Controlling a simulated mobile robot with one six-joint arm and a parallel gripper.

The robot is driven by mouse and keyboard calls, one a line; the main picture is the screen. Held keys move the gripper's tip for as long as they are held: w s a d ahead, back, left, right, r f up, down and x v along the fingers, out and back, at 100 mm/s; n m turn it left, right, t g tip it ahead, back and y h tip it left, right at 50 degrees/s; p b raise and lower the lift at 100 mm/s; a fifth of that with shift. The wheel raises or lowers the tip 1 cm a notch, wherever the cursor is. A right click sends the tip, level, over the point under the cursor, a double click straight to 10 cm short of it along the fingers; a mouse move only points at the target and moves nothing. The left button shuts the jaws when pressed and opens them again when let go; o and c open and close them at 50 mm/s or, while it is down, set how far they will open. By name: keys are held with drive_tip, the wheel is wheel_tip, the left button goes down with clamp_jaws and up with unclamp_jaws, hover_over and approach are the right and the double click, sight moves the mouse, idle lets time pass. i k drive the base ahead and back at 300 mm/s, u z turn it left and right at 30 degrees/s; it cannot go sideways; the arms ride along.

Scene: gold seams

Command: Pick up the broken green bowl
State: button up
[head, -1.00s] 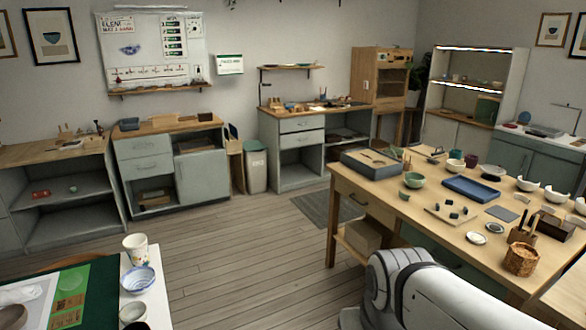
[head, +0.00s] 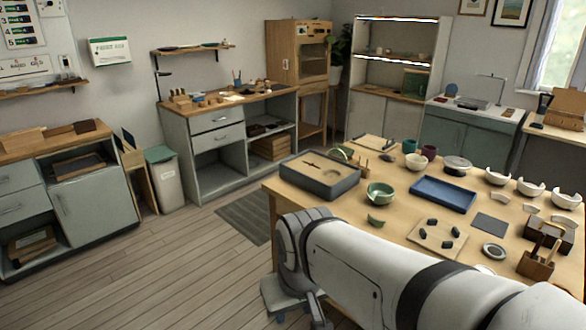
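A small green bowl (head: 380,194) stands upright on the wooden worktable (head: 398,234), right of a dark grey box. A separate curved green piece (head: 376,220) lies on the table just in front of the bowl, apart from it. Any break in the bowl's rim is too small to make out. My white arm reaches in from the lower right, in front of the table's near side, and bends down at its left end. My gripper is out of view.
The grey box (head: 318,180) stands left of the bowl, and a blue tray (head: 442,194) to its right. A board with dark pieces (head: 436,238) lies in front. White broken bowls (head: 530,187) line the right. Floor (head: 150,268) is open at left.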

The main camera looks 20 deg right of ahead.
sight(377, 192)
drive_tip(key=i, duration=1.75)
drive_tip(key=z, duration=1.55)
drive_tip(key=i, duration=0.55)
drive_tip(key=z, duration=0.1)
